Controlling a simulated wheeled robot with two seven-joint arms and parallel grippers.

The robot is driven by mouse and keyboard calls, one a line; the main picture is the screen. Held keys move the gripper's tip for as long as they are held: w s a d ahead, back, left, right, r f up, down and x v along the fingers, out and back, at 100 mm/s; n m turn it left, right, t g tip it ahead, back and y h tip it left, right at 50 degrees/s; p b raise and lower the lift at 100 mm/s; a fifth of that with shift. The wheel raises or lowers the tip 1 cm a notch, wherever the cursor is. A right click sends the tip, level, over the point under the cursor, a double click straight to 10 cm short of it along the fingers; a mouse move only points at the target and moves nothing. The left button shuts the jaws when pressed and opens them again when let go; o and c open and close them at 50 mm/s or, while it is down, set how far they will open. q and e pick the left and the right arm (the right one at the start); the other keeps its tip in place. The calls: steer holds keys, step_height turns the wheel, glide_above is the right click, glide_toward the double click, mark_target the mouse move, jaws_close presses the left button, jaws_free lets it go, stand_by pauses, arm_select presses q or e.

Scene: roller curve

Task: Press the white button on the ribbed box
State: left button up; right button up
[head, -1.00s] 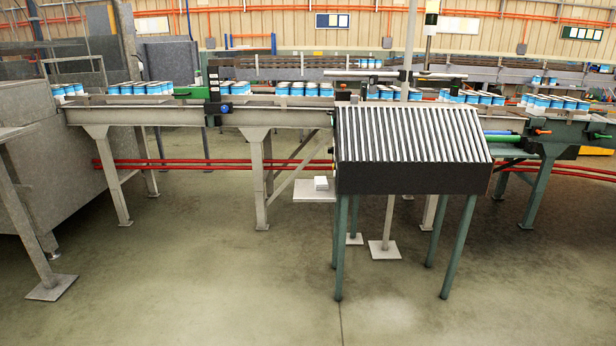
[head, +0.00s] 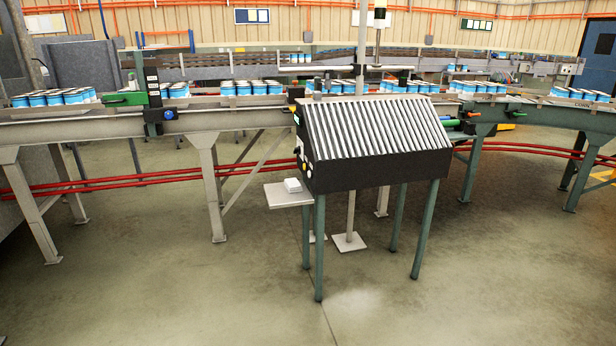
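The ribbed box (head: 378,131) stands on green legs right of the middle in the head view. Its sloped top has pale metal ribs, and its front is black. Its narrow left end panel (head: 303,155) shows at a slant, with a small green display and several small knobs or buttons. A small pale spot low on that panel may be the white button (head: 309,173); it is too small to be sure. Neither of my grippers shows in the head view.
A small shelf (head: 288,197) with a white block (head: 293,185) on it juts out left of the box. A conveyor (head: 235,113) carrying blue and white cans runs behind. Red pipes (head: 130,181) run low beneath it. The concrete floor (head: 190,290) in front is clear.

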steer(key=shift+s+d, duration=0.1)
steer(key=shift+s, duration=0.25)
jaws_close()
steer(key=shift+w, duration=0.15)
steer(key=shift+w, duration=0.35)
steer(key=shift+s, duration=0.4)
